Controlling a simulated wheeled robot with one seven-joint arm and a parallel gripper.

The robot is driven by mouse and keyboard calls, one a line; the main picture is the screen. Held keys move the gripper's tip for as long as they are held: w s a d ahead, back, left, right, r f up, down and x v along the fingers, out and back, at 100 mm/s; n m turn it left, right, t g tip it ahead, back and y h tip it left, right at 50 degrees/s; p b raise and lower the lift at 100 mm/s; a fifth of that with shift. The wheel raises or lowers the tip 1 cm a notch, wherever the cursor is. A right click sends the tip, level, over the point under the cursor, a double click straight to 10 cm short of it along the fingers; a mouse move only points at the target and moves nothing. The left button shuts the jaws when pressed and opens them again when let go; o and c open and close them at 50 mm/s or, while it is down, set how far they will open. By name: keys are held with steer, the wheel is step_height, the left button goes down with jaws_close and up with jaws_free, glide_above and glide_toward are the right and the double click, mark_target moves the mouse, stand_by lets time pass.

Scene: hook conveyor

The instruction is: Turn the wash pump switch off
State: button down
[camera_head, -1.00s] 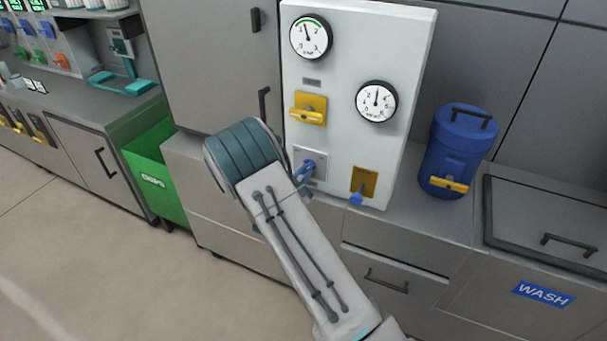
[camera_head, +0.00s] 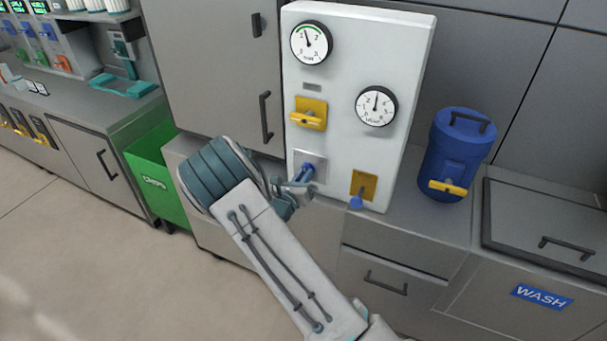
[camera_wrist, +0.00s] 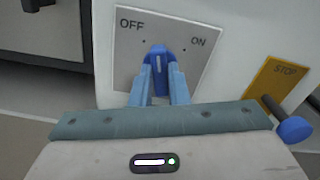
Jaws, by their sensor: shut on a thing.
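The wash pump switch (camera_wrist: 159,62) is a blue knob on a pale plate (camera_wrist: 126,68) marked OFF on the left and ON on the right. The white line on the knob points up between the two marks, a little nearer the OFF dot. My gripper (camera_wrist: 160,78) is shut on the knob, with one blue finger on each side. In the head view the switch (camera_head: 305,169) shows low on the white panel, and my gripper (camera_head: 292,188) reaches it from the lower left. My wrist partly hides the fingers there.
The white panel (camera_head: 340,80) also carries two gauges, a yellow valve (camera_head: 308,113) and a yellow STOP plate (camera_head: 369,182) with a blue knob, which lies close right of my gripper in the wrist view. A blue jug (camera_head: 457,150) stands right, a green bin (camera_head: 158,175) left.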

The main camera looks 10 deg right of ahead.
steer(key=n+p, duration=0.2)
steer(key=n, duration=0.3)
steer(key=shift+n, duration=0.3)
stand_by(0.4)
steer(key=c, duration=1.4)
jaws_free()
steer(key=shift+a, duration=0.1)
steer(key=b+v, duration=0.2)
steer(key=v, duration=1.1)
steer(key=shift+s+a, duration=0.25)
steer(key=shift+s, duration=0.1)
